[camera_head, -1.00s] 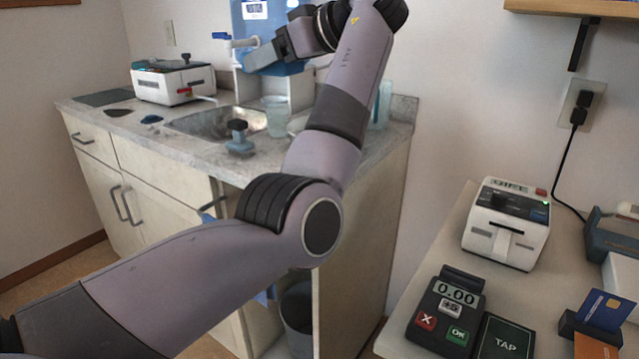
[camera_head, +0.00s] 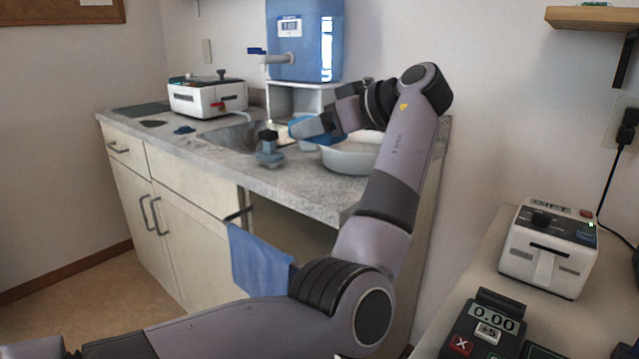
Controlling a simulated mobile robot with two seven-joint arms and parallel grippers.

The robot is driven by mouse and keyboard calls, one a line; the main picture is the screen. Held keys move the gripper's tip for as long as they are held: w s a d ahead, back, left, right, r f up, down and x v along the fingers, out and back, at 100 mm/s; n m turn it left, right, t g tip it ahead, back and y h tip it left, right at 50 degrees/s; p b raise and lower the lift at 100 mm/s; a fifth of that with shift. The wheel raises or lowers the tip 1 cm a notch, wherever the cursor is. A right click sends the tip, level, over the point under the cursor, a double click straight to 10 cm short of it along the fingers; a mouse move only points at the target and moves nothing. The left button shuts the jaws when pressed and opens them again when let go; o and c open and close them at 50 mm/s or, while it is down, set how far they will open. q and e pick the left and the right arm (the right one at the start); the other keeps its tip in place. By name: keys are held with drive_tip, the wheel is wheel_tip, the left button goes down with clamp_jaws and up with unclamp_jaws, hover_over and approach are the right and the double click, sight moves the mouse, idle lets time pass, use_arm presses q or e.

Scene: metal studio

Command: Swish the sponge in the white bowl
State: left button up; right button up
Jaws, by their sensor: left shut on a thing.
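The white bowl (camera_head: 352,160) sits on the stone counter (camera_head: 300,190) near its right end, partly hidden behind my left arm. My left gripper (camera_head: 312,127) is at the bowl's left rim, low over the counter. It is shut on a blue thing (camera_head: 328,141) that looks like the sponge. The fingers cover much of it, and I cannot tell whether it touches the bowl. My right gripper is not in view.
A blue water jug (camera_head: 305,40) with a tap stands on a white stand behind. A sink (camera_head: 225,134), a grey-blue knobbed object (camera_head: 269,150) and a white device (camera_head: 207,98) are to the left. A blue towel (camera_head: 258,262) hangs in front. A card terminal (camera_head: 487,325) is at lower right.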

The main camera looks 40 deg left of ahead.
use_arm(q)
hover_over(319, 188)
wheel_tip(319, 188, down, 5)
drive_tip(key=shift+f+b, duration=0.1)
drive_tip(key=shift+b, duration=0.25)
wheel_tip(319, 188, down, 4)
drive_tip(key=shift+r, duration=0.15)
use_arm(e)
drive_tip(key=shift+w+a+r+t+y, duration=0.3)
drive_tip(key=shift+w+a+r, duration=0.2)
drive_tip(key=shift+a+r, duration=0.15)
use_arm(q)
drive_tip(key=shift+f, duration=0.2)
drive_tip(key=o, duration=1)
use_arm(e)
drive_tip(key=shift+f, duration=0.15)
